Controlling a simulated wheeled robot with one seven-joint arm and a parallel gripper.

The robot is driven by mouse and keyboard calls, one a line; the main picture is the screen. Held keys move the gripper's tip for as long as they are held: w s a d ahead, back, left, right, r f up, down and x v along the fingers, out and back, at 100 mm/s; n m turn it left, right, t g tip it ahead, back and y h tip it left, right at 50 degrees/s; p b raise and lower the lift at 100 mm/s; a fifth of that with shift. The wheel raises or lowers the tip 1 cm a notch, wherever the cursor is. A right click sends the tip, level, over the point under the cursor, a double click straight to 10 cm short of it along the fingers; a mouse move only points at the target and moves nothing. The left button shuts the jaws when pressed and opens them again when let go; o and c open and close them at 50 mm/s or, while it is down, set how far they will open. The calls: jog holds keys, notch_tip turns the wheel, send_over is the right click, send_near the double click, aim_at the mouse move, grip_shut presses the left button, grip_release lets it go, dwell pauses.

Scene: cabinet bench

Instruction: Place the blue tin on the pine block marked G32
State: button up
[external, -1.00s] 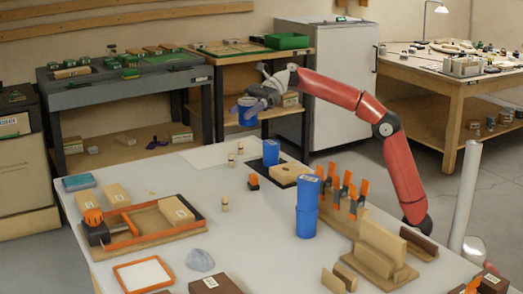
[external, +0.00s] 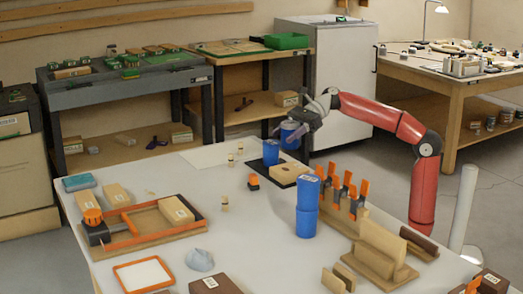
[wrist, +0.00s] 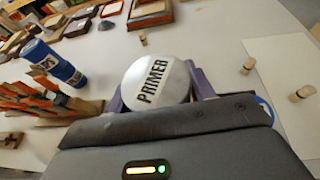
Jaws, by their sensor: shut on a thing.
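My gripper (external: 293,124) is shut on a blue tin (external: 291,137), held upright in the air above the far end of the bench. In the wrist view the tin's white lid (wrist: 158,82) reads PRIMER and sits between the jaws. A pine block (external: 290,173) lies on a dark mat below and slightly in front of the held tin. Two more pine blocks (external: 117,194) (external: 177,208) lie at the left; I cannot read G32 on any of them.
Another blue tin (external: 271,152) stands beside the mat. Stacked blue tins (external: 307,205) stand near a rack of orange-handled tools (external: 345,190); the stack also shows in the wrist view (wrist: 55,65). Small wooden pegs (external: 225,204) stand mid-bench. The bench centre is mostly clear.

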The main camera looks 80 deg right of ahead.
jog(key=shift+f+b, duration=1)
jog(key=shift+f, duration=2.55)
jog(key=shift+f, duration=0.1)
jog(key=o, duration=1.1)
jog(key=shift+s+d+r, duration=0.1)
jog(key=shift+r, duration=0.1)
jog(key=p+v, duration=0.1)
jog(key=v, duration=1)
jog(key=shift+s+d+p, duration=0.25)
jog(key=shift+d+p, duration=0.05)
jog(key=shift+p, duration=0.1)
